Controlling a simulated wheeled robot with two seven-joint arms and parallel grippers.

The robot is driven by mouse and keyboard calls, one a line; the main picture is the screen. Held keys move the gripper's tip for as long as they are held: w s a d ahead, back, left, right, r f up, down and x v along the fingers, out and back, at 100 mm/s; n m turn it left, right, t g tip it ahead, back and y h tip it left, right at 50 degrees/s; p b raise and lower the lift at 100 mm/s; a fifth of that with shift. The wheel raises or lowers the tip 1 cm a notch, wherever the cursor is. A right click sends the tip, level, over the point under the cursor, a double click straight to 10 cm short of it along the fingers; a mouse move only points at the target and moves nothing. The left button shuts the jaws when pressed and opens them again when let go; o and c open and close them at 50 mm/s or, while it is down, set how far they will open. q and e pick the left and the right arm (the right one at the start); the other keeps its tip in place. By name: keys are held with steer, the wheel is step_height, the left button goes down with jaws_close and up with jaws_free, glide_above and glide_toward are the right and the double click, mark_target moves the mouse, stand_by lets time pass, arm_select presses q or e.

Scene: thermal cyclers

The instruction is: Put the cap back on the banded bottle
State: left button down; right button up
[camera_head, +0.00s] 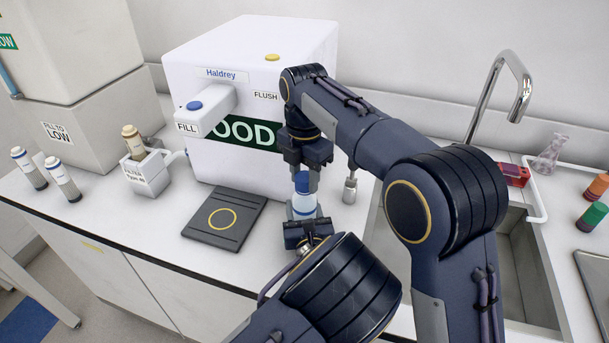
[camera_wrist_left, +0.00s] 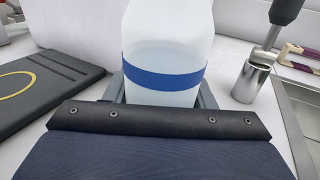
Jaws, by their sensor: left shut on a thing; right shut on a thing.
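The banded bottle (camera_head: 304,201) is a pale translucent bottle with a blue band, upright at the counter's front, before the white machine. In the left wrist view the bottle (camera_wrist_left: 165,45) holds liquid, and its top is out of frame. My left gripper (camera_head: 308,232) is shut on its lower body, a finger on each side. The blue cap (camera_head: 302,183) is directly above the bottle, in line with its neck. My right gripper (camera_head: 303,167) points down and is shut on the cap. I cannot tell whether the cap touches or sits on the neck.
The white machine (camera_head: 187,75) stands behind. A dark pad with a yellow ring (camera_head: 213,234) lies left of the bottle. A metal cup (camera_head: 349,191) stands close on its right, and the sink (camera_head: 525,270) lies farther right. A filter holder (camera_head: 147,177) is at the left.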

steer(key=m, duration=1)
steer(key=shift+m, duration=0.3)
steer(key=m, duration=0.4)
steer(key=shift+m, duration=0.4)
steer(key=m, duration=0.3)
steer(key=shift+m, duration=0.4)
steer(key=shift+w, duration=0.1)
steer(key=o, duration=1.1)
